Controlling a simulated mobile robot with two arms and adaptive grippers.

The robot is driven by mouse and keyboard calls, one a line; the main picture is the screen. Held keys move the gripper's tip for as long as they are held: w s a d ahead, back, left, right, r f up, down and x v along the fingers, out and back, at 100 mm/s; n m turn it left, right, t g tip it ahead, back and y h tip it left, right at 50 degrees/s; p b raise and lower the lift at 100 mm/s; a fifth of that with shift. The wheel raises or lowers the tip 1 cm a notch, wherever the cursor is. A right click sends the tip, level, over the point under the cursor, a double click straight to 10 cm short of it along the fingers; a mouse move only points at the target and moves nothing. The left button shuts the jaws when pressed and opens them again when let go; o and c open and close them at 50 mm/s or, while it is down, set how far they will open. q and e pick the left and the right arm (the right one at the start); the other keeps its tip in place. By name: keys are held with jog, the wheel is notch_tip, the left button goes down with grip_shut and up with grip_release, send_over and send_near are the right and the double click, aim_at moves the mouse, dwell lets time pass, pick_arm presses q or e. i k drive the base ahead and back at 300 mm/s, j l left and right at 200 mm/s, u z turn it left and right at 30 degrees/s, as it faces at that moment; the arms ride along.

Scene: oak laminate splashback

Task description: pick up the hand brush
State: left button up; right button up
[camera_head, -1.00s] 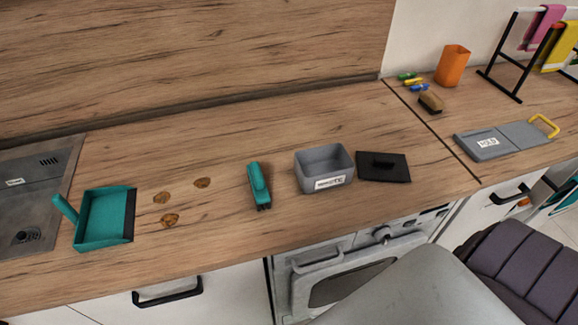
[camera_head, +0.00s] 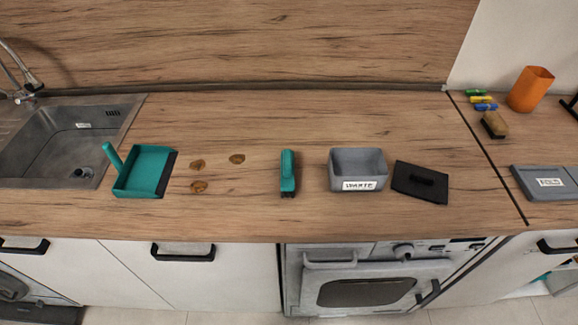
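The hand brush (camera_head: 288,172) is teal with dark bristles showing at its near end. It lies on the wooden counter near the middle of the head view, its long side pointing toward the counter's front edge. Nothing touches it. Neither of my grippers shows in the head view, so I cannot tell their state.
A teal dustpan (camera_head: 146,172) and several brown stains (camera_head: 237,159) are left of the brush. A grey labelled bin (camera_head: 357,170) and its black lid (camera_head: 421,181) are to the right. A sink (camera_head: 60,145) is far left, an oven (camera_head: 365,285) below the counter (camera_head: 300,221).

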aim_at(287, 169)
jog(key=l+u, duration=0.4)
jog(key=k+l+u, duration=0.2)
jog(key=l+u, duration=0.15)
jog(key=k+l+u, duration=0.15)
jog(key=l+u, duration=0.25)
